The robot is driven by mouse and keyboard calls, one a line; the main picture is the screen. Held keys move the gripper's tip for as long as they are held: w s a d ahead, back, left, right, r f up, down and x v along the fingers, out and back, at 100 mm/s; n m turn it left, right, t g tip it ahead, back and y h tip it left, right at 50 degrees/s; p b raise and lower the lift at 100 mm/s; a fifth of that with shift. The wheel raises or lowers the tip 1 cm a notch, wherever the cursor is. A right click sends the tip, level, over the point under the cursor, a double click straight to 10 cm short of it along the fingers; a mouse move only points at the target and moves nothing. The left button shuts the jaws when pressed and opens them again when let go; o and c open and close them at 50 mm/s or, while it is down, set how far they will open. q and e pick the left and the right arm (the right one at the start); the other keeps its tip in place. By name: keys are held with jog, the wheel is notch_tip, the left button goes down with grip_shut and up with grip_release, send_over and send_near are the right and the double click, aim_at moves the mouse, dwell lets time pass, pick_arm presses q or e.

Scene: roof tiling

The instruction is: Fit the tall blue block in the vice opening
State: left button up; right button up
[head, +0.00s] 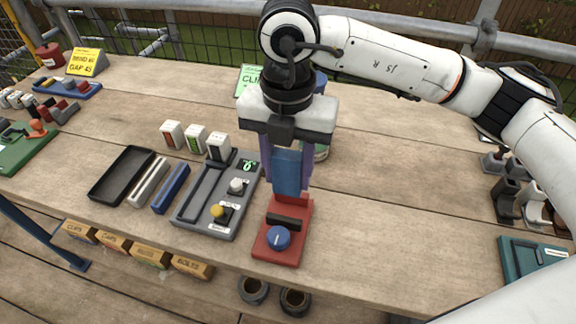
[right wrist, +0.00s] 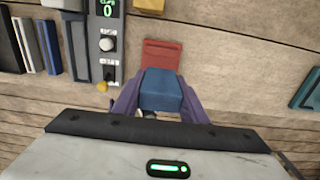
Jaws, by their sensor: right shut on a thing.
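The tall blue block (head: 287,168) is upright between the purple fingers of my right gripper (head: 287,188), which is shut on it. The block also shows in the right wrist view (right wrist: 161,88), between the fingers. The red vice (head: 271,247), with a dark bar across it and a blue knob (head: 278,237) in front, sits near the table's front edge. In the head view the block's lower end meets the back part of the vice; I cannot tell whether it is inside the opening. Part of the vice (right wrist: 161,55) shows beyond the block in the wrist view. My left gripper is not seen.
A grey panel (head: 191,212) with a yellow button and a white knob stands just left of the vice. A blue bar (head: 171,188), a light bar and a black tray (head: 121,174) lie farther left. A teal device (head: 528,256) is at the right. The table between is clear.

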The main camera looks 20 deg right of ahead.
aim_at(288, 191)
jog(key=shift+f+b, duration=1.55)
jog(key=shift+f, duration=1.3)
jog(key=shift+f+b, duration=0.45)
jog(key=shift+b, duration=0.2)
jog(key=shift+f+b, duration=0.5)
jog(key=shift+b, duration=0.35)
jog(key=o, duration=1.1)
jog(key=shift+o, duration=0.2)
